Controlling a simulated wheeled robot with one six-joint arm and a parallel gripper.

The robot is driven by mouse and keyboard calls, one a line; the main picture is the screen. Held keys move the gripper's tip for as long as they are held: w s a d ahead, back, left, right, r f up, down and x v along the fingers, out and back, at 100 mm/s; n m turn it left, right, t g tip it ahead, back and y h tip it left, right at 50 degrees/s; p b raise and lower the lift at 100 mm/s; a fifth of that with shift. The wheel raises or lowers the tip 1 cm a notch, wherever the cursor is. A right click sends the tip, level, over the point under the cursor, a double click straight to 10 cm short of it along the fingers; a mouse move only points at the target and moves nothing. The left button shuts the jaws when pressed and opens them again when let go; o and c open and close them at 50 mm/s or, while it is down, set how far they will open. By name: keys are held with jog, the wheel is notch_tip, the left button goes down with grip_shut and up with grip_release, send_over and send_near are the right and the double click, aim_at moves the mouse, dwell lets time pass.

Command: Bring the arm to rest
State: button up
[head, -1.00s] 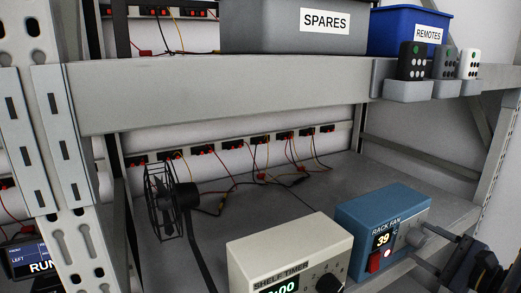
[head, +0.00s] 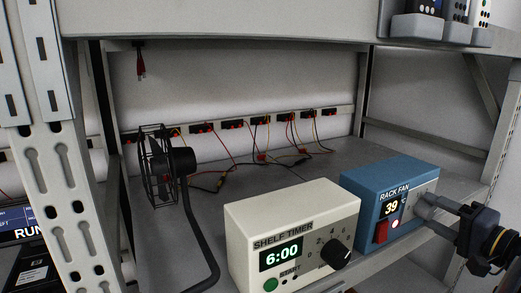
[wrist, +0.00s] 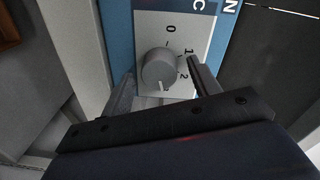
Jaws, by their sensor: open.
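My gripper (head: 426,204) is at the right of the head view, in front of the blue rack fan box (head: 365,189). In the wrist view my gripper (wrist: 160,90) is open, with one finger on each side of the box's grey knob (wrist: 158,68). The knob sits on a light plate marked 0, 1 and 2, and its white mark points down in that view. I cannot tell whether the fingers touch it. The box display reads 39, with a red switch and a lit button below it.
The cream shelf timer (head: 297,214), reading 6:00, stands left of the blue box. A black fan (head: 157,165) on a bent stalk stands further left. Wires hang from the back strip (head: 240,125). A rack upright (head: 60,170) is at left, and an upper shelf (head: 230,22) is overhead.

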jog(key=n, duration=0.4)
jog(key=shift+n+b, duration=0.3)
jog(key=shift+n, duration=0.1)
